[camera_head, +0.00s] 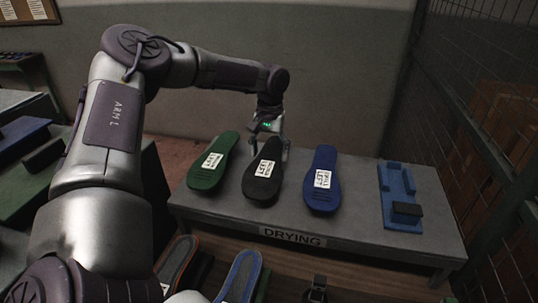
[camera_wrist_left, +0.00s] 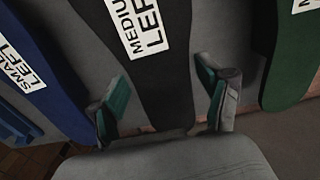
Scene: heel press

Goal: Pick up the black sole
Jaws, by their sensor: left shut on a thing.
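The black sole (camera_head: 276,152) is on the grey drying table (camera_head: 345,225), between a green sole and a blue one, heel end toward the back. Its white label reads "LEFT". My left gripper (camera_head: 268,140) is at the far, narrow end of the black sole, reaching in from behind. In the left wrist view, the two teal-padded fingers of my left gripper (camera_wrist_left: 162,95) stand on either side of the black sole (camera_wrist_left: 165,95), whose label reads "MEDIUM LEFT". The gripper is shut on it. I cannot tell whether the sole is clear of the table. My right gripper is not in view.
The green sole (camera_head: 212,165) lies to the left and the blue sole (camera_head: 324,165) to the right, both close by. A blue fixture (camera_head: 396,190) sits at the table's right end. A wire-mesh partition (camera_head: 475,120) stands at right. More soles (camera_head: 240,275) show in front.

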